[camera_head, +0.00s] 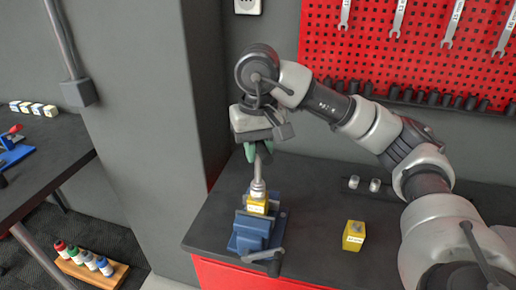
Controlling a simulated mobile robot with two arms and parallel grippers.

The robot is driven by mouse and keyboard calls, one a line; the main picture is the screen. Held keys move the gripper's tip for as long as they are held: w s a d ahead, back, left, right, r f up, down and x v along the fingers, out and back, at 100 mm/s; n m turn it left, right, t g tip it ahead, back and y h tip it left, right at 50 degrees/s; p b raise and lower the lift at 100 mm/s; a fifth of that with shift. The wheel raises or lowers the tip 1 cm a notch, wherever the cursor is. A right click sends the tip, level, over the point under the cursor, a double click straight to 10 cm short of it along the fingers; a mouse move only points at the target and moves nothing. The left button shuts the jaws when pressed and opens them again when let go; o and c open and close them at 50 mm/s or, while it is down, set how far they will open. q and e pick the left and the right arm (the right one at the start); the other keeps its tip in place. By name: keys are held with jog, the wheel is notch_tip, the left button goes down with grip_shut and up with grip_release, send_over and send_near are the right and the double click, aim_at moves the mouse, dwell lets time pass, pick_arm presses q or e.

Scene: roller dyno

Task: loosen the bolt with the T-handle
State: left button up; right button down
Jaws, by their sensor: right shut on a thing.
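My right gripper (259,146) is above the blue vise (256,233) and shut on the green grip of the T-handle (258,170). The T-handle's grey shaft runs down, nearly upright with a slight tilt, to a yellow block (257,204) clamped in the vise jaws. The bolt is hidden at the lower end of the shaft, so I cannot tell how the tool sits on it. My left gripper does not show.
A second yellow block (354,235) stands on the dark bench (320,215) right of the vise. Two small metal pieces (364,184) lie near the wall. A red pegboard (420,50) with wrenches hangs behind. A grey pillar (145,120) stands left. The bench between vise and block is clear.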

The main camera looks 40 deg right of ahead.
jog(key=shift+r+p, duration=0.85)
jog(key=shift+r, duration=0.1)
dwell(0.4)
jog(key=shift+r+p, duration=2.05)
jog(key=shift+r, duration=0.2)
jog(key=shift+f, duration=0.1)
